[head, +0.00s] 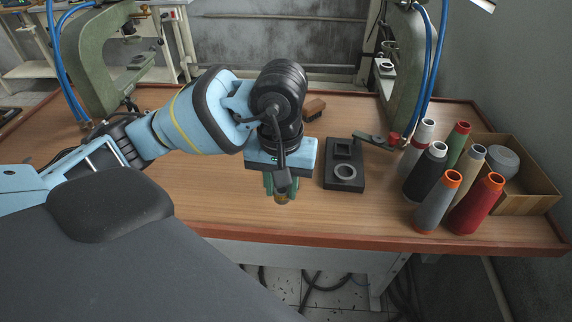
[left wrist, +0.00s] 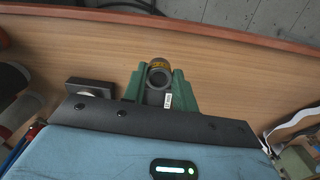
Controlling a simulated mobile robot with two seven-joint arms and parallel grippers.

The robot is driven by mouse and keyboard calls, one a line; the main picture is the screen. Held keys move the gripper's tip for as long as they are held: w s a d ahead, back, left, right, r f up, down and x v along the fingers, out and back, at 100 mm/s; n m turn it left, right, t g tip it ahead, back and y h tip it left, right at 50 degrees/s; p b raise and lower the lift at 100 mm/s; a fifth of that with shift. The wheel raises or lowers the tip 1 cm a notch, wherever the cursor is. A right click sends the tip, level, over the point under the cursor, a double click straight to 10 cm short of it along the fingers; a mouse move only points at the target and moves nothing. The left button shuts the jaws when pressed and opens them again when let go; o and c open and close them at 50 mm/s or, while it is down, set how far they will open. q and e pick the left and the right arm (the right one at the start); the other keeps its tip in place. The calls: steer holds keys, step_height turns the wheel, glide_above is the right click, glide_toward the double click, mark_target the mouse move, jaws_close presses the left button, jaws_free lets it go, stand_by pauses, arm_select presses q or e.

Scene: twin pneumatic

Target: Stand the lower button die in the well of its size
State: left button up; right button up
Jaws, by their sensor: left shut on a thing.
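My left gripper (head: 281,190) hangs over the wooden table near its front edge, with green fingers pointing down. In the left wrist view the fingers (left wrist: 160,85) are shut on a small round die (left wrist: 159,75) with a brass-coloured side and a dark ring-shaped end. Only a bit of the die (head: 282,198) shows below the fingers in the head view. A black block with wells (head: 344,184) lies on the table right of the gripper, apart from it. It has a pale-rimmed round well in front and a squarish one behind. My right gripper is not in view.
Several thread cones (head: 432,172) and a cardboard box (head: 530,190) stand at the right. A green press (head: 408,70) stands behind the block, another (head: 98,60) at the back left. A small brown block (head: 314,108) lies behind my gripper. The front middle of the table is clear.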

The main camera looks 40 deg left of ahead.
arm_select(q)
steer(key=w+a, duration=0.1)
steer(key=w, duration=0.1)
steer(key=w+a, duration=0.1)
steer(key=w, duration=0.1)
steer(key=w+a, duration=0.2)
steer(key=w, duration=0.1)
steer(key=shift+a+f, duration=0.1)
steer(key=shift+f, duration=0.25)
steer(key=shift+w+a, duration=0.25)
steer(key=shift+w, duration=0.05)
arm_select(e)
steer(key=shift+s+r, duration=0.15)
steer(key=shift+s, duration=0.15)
arm_select(q)
steer(key=shift+w, duration=0.1)
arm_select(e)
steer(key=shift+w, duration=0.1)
arm_select(q)
steer(key=shift+w+a, duration=0.2)
step_height(320, 180, down, 3)
steer(key=shift+f+p, duration=0.15)
steer(key=shift+p, duration=0.35)
steer(key=shift+f, duration=0.15)
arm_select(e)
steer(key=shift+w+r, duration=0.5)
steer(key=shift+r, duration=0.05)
